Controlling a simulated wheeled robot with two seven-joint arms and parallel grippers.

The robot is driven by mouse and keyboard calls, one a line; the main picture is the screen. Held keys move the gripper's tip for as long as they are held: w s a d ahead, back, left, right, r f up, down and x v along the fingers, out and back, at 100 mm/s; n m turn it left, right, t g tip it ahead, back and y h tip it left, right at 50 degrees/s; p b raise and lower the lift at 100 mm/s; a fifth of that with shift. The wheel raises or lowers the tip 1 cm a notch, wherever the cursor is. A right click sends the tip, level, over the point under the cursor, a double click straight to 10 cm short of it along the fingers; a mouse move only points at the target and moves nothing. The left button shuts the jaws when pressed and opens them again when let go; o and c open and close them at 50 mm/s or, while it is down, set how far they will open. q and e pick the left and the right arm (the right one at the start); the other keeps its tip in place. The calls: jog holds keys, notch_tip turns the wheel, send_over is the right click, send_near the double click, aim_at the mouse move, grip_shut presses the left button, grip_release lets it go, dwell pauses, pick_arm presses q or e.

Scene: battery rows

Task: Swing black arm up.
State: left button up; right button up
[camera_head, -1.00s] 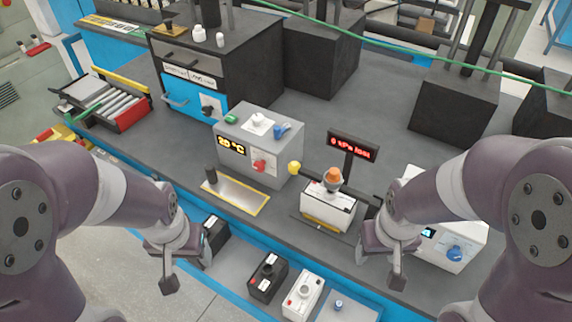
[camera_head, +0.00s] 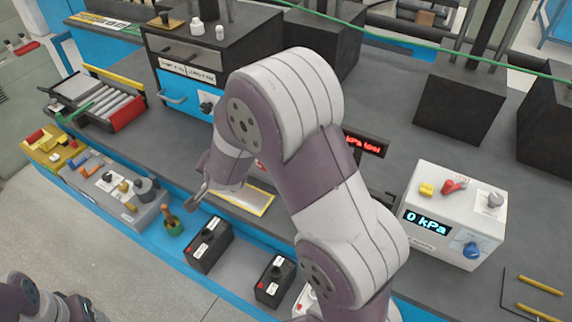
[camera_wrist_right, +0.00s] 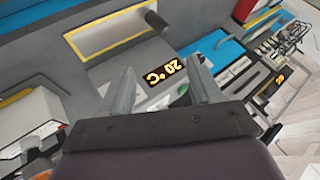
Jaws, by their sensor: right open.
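My right arm reaches across the bench in the head view, and my right gripper (camera_head: 198,194) hangs over the left end of a metal plate with a yellow border (camera_head: 253,202). In the right wrist view its two fingers (camera_wrist_right: 160,92) are spread apart with nothing between them. The plate (camera_wrist_right: 105,32) shows beyond them, with a small dark upright piece (camera_wrist_right: 157,22) at its end, which may be the black arm; it is apart from the fingers. In the head view my own arm hides that spot. My left gripper (camera_head: 78,308) is at the bottom left, too cut off to read.
A box with a 20 °C display (camera_wrist_right: 165,75) stands close to the right fingers. Black batteries (camera_head: 208,245) sit in the front tray, by a grey box with knobs (camera_head: 130,190). A white 0 kPa box (camera_head: 450,215) stands at the right. A roller stand (camera_head: 100,98) is at the back left.

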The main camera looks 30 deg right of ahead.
jog(key=w+d+f+m+t+h+b, duration=0.1)
jog(key=w+d+f+m+h, duration=0.15)
jog(key=m, duration=0.25)
jog(key=w+d+f+m+h+b, duration=0.1)
jog(key=w+d+m+h+b, duration=0.1)
jog(key=d+m+h, duration=0.25)
jog(key=s+d+f+m+g+h+b, duration=0.2)
jog(key=s+d+f+m+g+h, duration=0.2)
jog(key=s+m+g+h, duration=0.65)
jog(key=w+d+m+t+p, duration=0.2)
jog(key=d+m+p, duration=0.1)
jog(key=d, duration=0.9)
jog(key=shift+d+r+y, duration=0.15)
jog(key=shift+r+y, duration=0.1)
jog(key=shift+y, duration=0.2)
jog(key=shift+w+t, duration=0.1)
jog(key=shift+t, duration=0.15)
grip_shut()
